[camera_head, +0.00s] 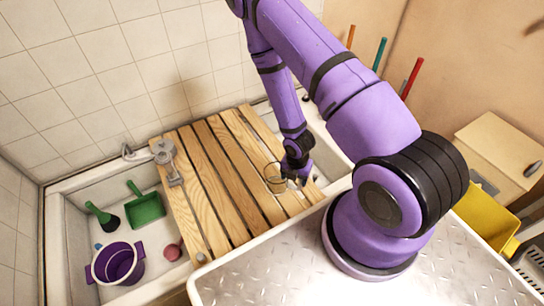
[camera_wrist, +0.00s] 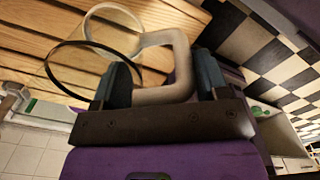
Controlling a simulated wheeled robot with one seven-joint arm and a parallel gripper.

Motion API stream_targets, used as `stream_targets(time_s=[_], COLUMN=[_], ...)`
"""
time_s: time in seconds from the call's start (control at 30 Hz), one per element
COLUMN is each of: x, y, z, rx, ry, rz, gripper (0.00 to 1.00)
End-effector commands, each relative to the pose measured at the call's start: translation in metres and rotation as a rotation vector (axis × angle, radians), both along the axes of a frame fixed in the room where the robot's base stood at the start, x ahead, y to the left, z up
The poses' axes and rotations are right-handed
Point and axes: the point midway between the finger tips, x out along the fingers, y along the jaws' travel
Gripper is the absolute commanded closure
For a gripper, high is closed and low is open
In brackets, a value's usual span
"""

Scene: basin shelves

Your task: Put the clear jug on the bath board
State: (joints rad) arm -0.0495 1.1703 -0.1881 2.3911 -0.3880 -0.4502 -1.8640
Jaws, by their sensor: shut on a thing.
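The clear jug (camera_head: 275,179) is at the right part of the wooden bath board (camera_head: 205,180) in the head view. In the wrist view the jug (camera_wrist: 100,52) shows as a see-through body with a dark rim and a pale handle (camera_wrist: 165,60). My gripper (camera_head: 298,180) is shut on the handle; its fingers (camera_wrist: 160,88) stand on both sides of it in the wrist view. The slats of the board lie behind the jug. I cannot tell whether the jug's base touches the board.
A purple bucket (camera_head: 118,263), a green dustpan (camera_head: 146,208), a green brush (camera_head: 101,215) and a pink object (camera_head: 173,252) lie in the basin left of the board. A metal tap fitting (camera_head: 166,160) is at the board's left. The board's middle slats are bare. A yellow container (camera_head: 485,225) stands at right.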

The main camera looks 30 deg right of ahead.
Motion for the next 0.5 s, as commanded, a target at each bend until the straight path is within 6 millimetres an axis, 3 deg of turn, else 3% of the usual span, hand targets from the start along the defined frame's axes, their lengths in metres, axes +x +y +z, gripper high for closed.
stream_targets(time_s=[0.2, 0.37, 0.5], x=[0.009, 0.013, 0.029], y=[-0.021, -0.027, -0.033], z=[0.005, 0.006, 0.005], rx=[0.009, 0.012, 0.012], ry=[0.002, 0.003, 0.001], rz=[-0.182, -0.239, -0.252], gripper=[0.57, 0.57, 0.57])
